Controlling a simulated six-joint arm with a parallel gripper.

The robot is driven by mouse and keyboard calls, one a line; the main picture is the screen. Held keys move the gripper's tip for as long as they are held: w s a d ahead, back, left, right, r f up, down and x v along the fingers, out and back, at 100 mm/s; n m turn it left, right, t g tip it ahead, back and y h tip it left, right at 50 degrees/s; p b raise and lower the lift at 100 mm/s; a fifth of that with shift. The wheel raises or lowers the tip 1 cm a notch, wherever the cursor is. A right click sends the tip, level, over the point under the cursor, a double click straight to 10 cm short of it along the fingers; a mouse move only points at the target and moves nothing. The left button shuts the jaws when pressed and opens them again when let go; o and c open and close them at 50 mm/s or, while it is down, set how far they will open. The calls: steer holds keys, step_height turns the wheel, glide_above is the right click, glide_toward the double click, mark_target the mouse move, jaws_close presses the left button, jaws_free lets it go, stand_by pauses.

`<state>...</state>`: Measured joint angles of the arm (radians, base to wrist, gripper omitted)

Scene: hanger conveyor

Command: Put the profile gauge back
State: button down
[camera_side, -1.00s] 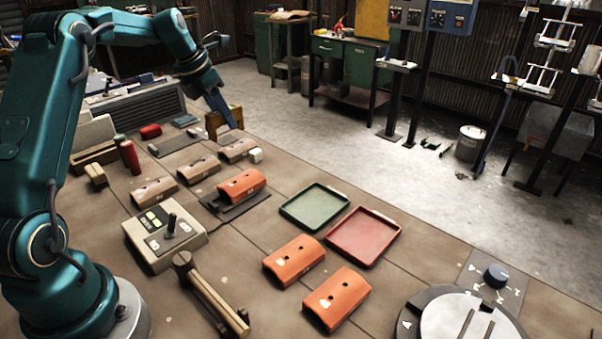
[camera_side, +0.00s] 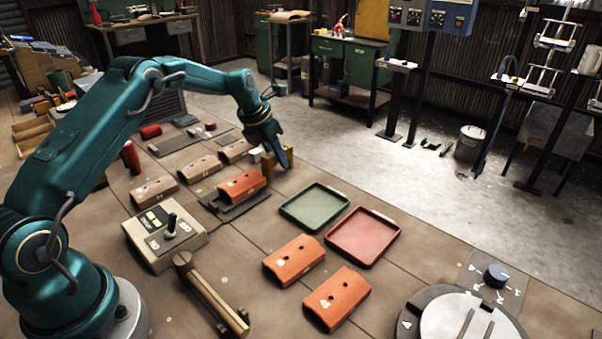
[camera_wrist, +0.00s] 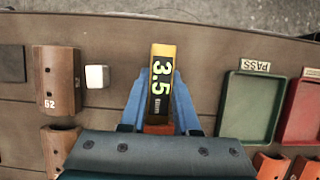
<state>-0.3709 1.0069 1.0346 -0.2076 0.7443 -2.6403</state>
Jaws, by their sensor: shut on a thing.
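The profile gauge (camera_wrist: 161,85) is a yellow block with a black face marked 3.5 mm. My gripper (camera_wrist: 160,110) is shut on it, with a blue finger along each side. In the side view the gauge (camera_side: 267,165) shows as a yellowish piece beside my gripper (camera_side: 283,163), low over the far edge of the table, behind the orange part on the dark plate. I cannot tell whether the gauge touches the table.
A green PASS tray (camera_side: 314,207) and a red tray (camera_side: 363,237) lie to the right. The table between cube and green tray is clear.

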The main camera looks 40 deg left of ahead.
steer(key=shift+f, duration=0.15)
steer(key=c, duration=0.6)
jaws_free()
steer(key=shift+c, duration=0.2)
steer(key=s+d+r+m, duration=0.2)
steer(key=s+r+m, duration=0.2)
steer(key=r, duration=0.4)
steer(key=s+d+r+m, duration=0.3)
steer(key=s+r, duration=0.2)
steer(key=r, duration=0.3)
steer(key=s+d+f+m, duration=0.1)
steer(key=s+d+m, duration=0.3)
steer(key=s+m, duration=0.6)
steer(key=s+d+f+m+t, duration=0.1)
steer(key=s+d+m, duration=0.4)
steer(key=s+m, duration=0.6)
steer(key=m, duration=0.8)
steer(key=shift+d, duration=0.2)
